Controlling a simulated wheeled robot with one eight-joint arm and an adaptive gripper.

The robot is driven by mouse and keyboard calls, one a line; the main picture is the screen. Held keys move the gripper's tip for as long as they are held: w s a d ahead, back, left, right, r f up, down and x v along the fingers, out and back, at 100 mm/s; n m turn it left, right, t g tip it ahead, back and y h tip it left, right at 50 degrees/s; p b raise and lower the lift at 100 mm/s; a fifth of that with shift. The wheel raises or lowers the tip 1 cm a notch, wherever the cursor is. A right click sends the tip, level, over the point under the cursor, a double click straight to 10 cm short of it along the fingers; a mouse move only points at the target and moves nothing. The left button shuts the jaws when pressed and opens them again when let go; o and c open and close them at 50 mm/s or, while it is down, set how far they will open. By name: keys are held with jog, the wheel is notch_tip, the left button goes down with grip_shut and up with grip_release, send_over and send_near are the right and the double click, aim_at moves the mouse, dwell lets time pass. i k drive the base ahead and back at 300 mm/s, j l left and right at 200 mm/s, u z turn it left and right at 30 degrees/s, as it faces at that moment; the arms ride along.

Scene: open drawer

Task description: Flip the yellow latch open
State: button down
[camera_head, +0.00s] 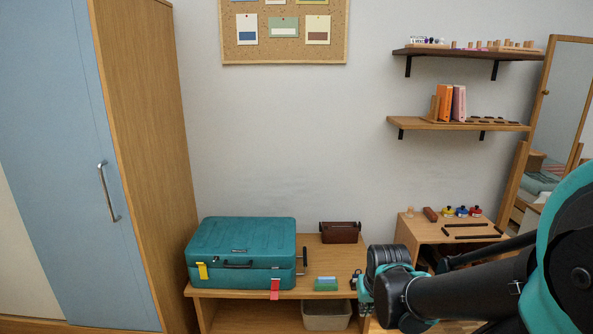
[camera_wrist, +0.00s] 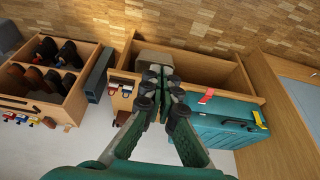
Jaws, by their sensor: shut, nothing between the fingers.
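A teal suitcase (camera_head: 240,245) lies with its lid closed on the left part of a low wooden bench. A yellow latch (camera_head: 202,271) is on its front left side and a red latch or tag (camera_head: 275,288) is on its front right. In the wrist view the suitcase (camera_wrist: 225,125) is at the right, with the yellow latch (camera_wrist: 260,119) near its far right corner. My gripper (camera_wrist: 154,78) is shut and empty, apart from the suitcase and the latch.
The bench (camera_head: 345,255) also bears a brown box (camera_head: 340,232) and a small green-topped block (camera_head: 326,284). A pale bin (camera_head: 326,315) is underneath. A tall cabinet (camera_head: 145,150) stands left of the bench. A wooden shoe cabinet (camera_wrist: 72,110) is at the wrist view's left.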

aim_at(203, 269)
jog(key=j+u, duration=0.2)
jog(key=j, duration=0.25)
jog(key=i+j+u, duration=0.2)
jog(key=j, duration=0.25)
jog(key=i+j+u, duration=0.2)
jog(key=j, duration=0.2)
jog(key=k+j, duration=0.05)
jog(key=k, duration=0.05)
